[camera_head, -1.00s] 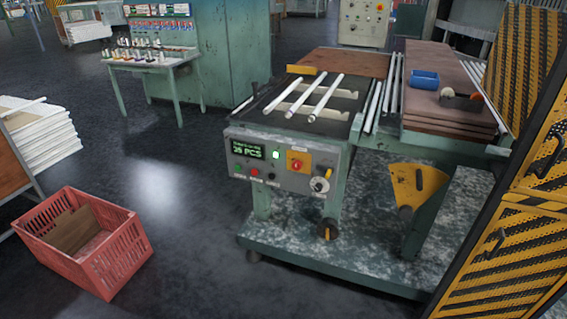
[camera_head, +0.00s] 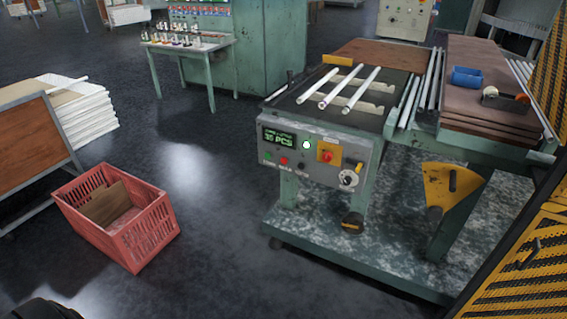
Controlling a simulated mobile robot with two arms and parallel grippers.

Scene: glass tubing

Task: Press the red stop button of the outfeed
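The outfeed's grey control panel (camera_head: 315,172) faces me on the front of the green machine. A large red button (camera_head: 326,153) sits on a yellow plate in the panel's middle. A smaller red button (camera_head: 283,161) is at the lower left, between a green button (camera_head: 268,156) and a black one (camera_head: 301,166). A green-lit display (camera_head: 280,139) reads a count in PCS, with a bright lamp (camera_head: 306,145) beside it. A dial (camera_head: 348,179) is on the right. White tubes (camera_head: 350,88) lie on the outfeed bed above. Neither gripper shows, and nothing touches the panel.
A red crate (camera_head: 140,238) with cardboard stands on the floor at left. Dark floor (camera_head: 215,215) is free between it and the machine's base plate (camera_head: 370,270). A yellow-black perforated guard (camera_head: 515,275) is at lower right. A brown-panelled cart (camera_head: 30,145) is at far left.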

